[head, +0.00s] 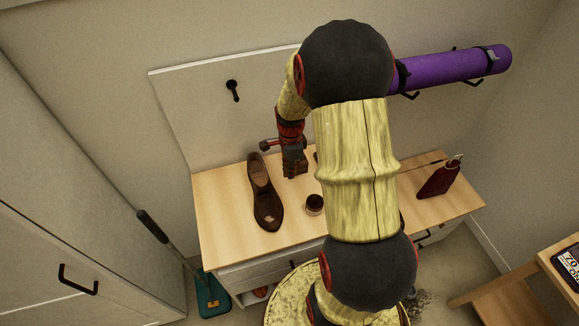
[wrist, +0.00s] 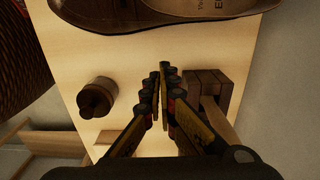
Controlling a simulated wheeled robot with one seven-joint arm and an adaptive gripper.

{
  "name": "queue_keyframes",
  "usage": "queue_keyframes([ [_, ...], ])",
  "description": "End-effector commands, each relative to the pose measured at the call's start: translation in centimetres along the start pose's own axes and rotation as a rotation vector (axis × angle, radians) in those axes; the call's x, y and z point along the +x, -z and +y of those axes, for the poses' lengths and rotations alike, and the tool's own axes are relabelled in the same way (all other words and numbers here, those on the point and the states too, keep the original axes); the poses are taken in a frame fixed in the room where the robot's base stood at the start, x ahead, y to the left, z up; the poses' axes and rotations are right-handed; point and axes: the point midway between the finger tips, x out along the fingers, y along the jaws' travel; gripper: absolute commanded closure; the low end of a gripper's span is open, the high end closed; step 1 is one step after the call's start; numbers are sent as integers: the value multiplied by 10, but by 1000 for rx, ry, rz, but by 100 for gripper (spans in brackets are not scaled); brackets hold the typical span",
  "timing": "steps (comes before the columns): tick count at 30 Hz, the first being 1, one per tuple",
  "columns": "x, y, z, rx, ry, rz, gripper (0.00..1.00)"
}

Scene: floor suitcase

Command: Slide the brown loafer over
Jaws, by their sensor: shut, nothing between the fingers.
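The brown loafer (head: 264,196) lies on the wooden bench top, with its toe toward the front edge. Its side and part of its tan insole show along the top of the wrist view (wrist: 150,20). My gripper (head: 294,171) is to the right of the loafer, near its middle. In the wrist view, my gripper's fingers (wrist: 163,92) are closed together with nothing between them. A gap of bare wood separates the fingertips from the loafer in that view.
A dark wooden block-like object (wrist: 205,92) is close beside my fingers. A dark red bottle (head: 439,180) stands at the bench's right end. My arm hides the bench's middle.

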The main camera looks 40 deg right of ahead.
Motion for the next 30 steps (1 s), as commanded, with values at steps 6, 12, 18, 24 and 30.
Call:
queue_keyframes([
  [6,33,-10,-1,-5,2,0,100],
  [12,31,-33,0,-4,1,0,100],
  [18,30,-40,0,0,0,0,100],
  [24,30,-40,0,0,0,0,100],
  [30,29,-50,0,-5,-1,0,100],
])
